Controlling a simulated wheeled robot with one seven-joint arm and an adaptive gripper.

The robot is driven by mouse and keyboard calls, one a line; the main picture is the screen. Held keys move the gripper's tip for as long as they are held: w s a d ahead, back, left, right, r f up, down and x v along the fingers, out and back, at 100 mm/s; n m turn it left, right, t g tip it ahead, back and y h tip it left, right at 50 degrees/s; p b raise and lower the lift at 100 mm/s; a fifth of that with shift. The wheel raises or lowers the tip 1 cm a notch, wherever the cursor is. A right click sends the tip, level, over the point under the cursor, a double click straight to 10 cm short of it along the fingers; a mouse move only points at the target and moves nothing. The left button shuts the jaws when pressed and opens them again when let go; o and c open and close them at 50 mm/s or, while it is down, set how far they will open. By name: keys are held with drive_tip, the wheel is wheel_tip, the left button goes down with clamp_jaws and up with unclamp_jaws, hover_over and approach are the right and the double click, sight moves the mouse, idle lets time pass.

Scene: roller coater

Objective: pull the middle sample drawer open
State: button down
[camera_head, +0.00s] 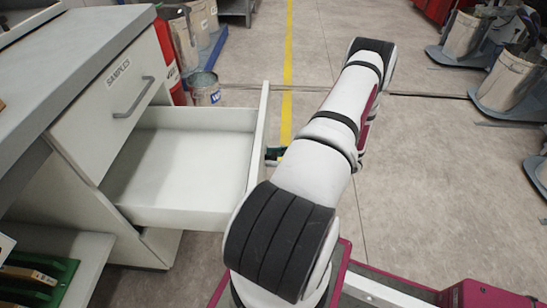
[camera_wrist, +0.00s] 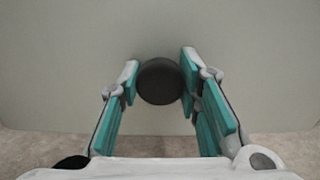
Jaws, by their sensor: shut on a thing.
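The middle sample drawer (camera_head: 190,160) is pulled well out of the grey-topped cabinet, and its white inside looks empty. Its front panel (camera_head: 259,135) is seen nearly edge-on in the head view and fills the wrist view (camera_wrist: 60,60). My gripper (camera_head: 275,154) is at the outer face of that panel, mostly hidden behind my arm. In the wrist view, its teal-padded fingers (camera_wrist: 158,85) are shut on a dark, round-looking drawer handle (camera_wrist: 160,88). The handle is hidden in the head view.
The upper drawer (camera_head: 115,95), labelled SAMPLES, is shut above. A bucket (camera_head: 205,90) and red cylinders (camera_head: 168,50) stand behind the open drawer. A lower shelf (camera_head: 85,255) holds a green item. Buckets on stands (camera_head: 505,80) are at the right.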

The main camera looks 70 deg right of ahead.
drive_tip(key=c, duration=1.2)
unclamp_jaws()
drive_tip(key=shift+o, duration=0.2)
drive_tip(key=v, duration=1.2)
